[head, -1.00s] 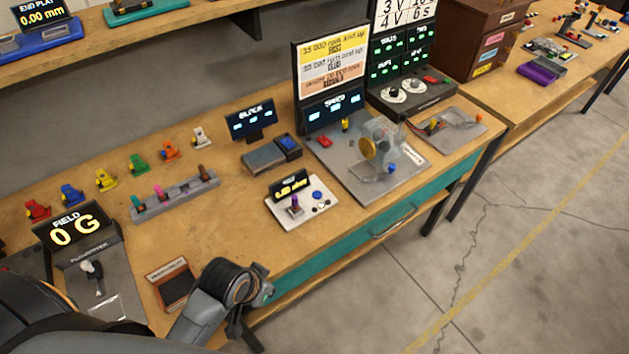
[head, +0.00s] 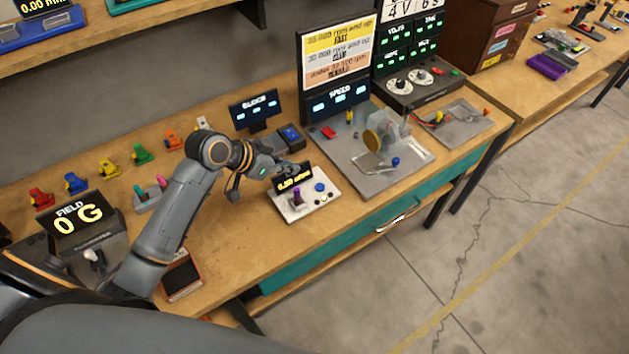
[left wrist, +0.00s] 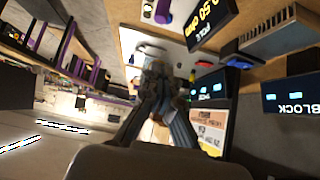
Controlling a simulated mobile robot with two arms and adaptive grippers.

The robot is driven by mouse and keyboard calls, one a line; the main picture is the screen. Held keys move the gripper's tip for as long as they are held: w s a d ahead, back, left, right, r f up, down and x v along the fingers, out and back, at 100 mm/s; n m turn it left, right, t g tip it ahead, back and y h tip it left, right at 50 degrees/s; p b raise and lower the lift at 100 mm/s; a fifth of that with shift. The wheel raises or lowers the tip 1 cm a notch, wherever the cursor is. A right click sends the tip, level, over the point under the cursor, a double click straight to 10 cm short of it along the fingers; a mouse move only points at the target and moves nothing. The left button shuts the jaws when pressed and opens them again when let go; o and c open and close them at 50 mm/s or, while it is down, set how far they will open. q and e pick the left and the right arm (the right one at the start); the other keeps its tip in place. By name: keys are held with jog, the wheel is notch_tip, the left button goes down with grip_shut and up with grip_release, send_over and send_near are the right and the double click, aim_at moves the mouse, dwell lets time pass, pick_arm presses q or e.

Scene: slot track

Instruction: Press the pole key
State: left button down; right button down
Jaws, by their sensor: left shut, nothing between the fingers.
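A white board (head: 309,209) on the bench carries a small dark display (head: 294,177) with yellow digits, a purple-topped part (head: 297,196), a round blue button (head: 319,187) and small dark knobs. I cannot tell for sure which of these is the pole key. In the left wrist view the display (left wrist: 212,20) appears turned over, with a second line that seems to read "POLE". My left gripper (head: 291,168) is shut and empty, above the bench at the board's back edge, close to the display. Its fingers also show in the left wrist view (left wrist: 157,75). Contact cannot be told. My right gripper is not in view.
Behind the gripper stand the BLOCK display (head: 256,113) and a grey unit with a blue key (head: 290,133). Right of the board is a grey plate (head: 415,160) with a clear-housed device. Bare bench (head: 235,260) lies in front, left of the board.

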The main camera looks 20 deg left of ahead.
pick_arm(q)
jog(key=p, duration=0.2)
send_over(323, 184)
jog(key=s+a, duration=0.2)
jog(key=s, duration=0.1)
jog(key=f, duration=0.6)
jog(key=shift+w+f, duration=0.25)
jog(key=shift+f, duration=0.05)
notch_tip(323, 184, down, 4)
jog(key=shift+w+d+r+p, duration=0.15)
jog(key=shift+r+p, duration=0.1)
jog(key=shift+p, duration=0.35)
jog(key=shift+f, duration=0.55)
jog(key=shift+f, duration=0.1)
